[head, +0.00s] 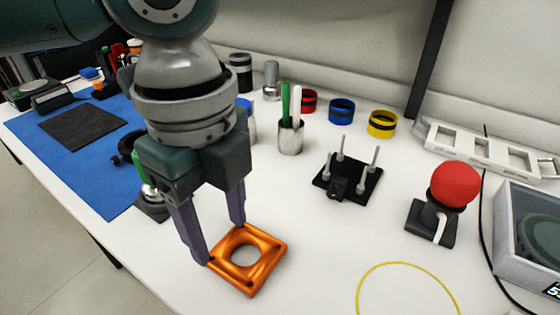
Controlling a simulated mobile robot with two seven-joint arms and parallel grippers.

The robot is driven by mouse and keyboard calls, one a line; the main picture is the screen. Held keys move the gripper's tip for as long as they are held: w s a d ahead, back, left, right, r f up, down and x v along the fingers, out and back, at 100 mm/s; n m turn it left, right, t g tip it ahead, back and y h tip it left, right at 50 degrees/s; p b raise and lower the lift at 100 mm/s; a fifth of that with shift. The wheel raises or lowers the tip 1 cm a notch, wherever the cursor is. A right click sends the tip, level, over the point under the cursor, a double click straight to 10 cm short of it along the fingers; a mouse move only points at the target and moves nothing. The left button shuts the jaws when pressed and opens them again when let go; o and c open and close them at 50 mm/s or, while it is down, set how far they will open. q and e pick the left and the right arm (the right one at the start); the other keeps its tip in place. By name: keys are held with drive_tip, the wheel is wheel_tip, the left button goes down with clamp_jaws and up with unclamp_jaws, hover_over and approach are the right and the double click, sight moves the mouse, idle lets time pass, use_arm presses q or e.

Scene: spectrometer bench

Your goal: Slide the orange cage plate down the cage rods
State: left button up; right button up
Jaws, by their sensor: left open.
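The orange cage plate (272,281) lies flat on the white bench, a square frame with a round central hole and small corner holes. My left gripper (223,243) is open and points down at the plate. One fingertip is by its left corner and the other by its back corner; I cannot tell whether they touch it. The cage rods (374,157) stand upright on a black base (352,189) farther back to the right, with nothing seen on them. My right gripper is not in view.
A red ball on a black stand (455,185) is right of the rods. A pen cup (290,138) and red, blue and yellow rings (382,124) stand behind. A yellow loop (408,265) lies at front right. The bench between plate and rods is clear.

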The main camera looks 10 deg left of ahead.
sight(229, 270)
use_arm(q)
drive_tip(key=f, duration=0.6)
drive_tip(key=shift+s+d+f, duration=0.25)
drive_tip(key=shift+s+f, duration=0.05)
drive_tip(key=shift+s, duration=0.05)
clamp_jaws()
idle(0.3)
